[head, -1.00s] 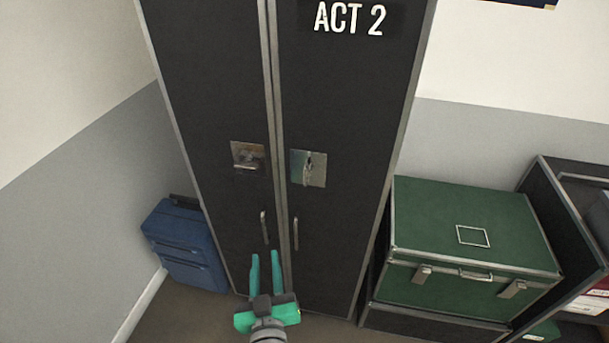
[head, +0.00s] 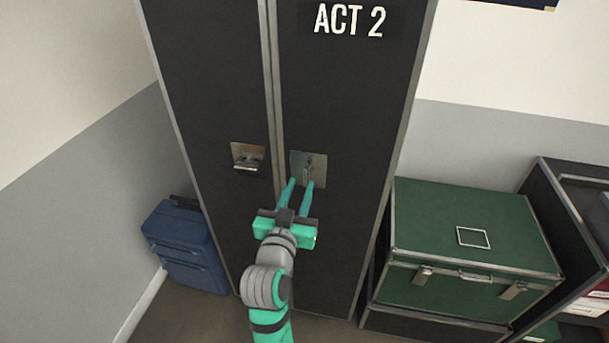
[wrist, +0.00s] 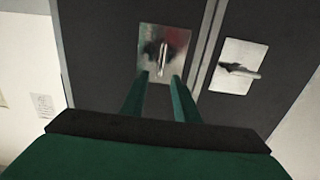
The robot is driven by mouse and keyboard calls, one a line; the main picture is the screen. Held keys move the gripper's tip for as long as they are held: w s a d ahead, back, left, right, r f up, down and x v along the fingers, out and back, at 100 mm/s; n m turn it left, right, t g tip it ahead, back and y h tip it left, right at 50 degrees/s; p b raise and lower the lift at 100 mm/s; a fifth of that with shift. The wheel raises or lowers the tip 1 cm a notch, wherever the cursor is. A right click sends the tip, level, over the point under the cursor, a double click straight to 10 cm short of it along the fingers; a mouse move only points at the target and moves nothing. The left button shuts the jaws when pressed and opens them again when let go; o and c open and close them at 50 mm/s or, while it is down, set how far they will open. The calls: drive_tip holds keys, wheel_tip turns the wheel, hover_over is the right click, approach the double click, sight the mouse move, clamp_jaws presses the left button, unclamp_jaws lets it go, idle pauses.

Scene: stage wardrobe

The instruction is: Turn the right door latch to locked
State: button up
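The right door latch (head: 309,168) is a metal plate with a small lever on the right wardrobe door. Its lever stands about upright in both views. In the wrist view the latch (wrist: 162,50) lies just beyond my fingertips, and its plate has faint reddish and greenish patches. My gripper (head: 300,183) is open and empty, its fingers pointing at the lower part of this latch. In the wrist view my gripper (wrist: 160,78) has its two fingers apart with the lever lined up between them. I cannot tell whether they touch it.
The left door latch (head: 247,157) has its lever lying sideways, and it sits close by. A blue suitcase (head: 185,246) stands left of the wardrobe. A green trunk (head: 470,235) stands to the right, beside a dark case (head: 555,215). The door handles are hidden behind my arm.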

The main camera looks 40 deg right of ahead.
sight(305, 174)
drive_tip(key=shift+x, duration=2.8)
drive_tip(key=shift+f, duration=0.1)
clamp_jaws()
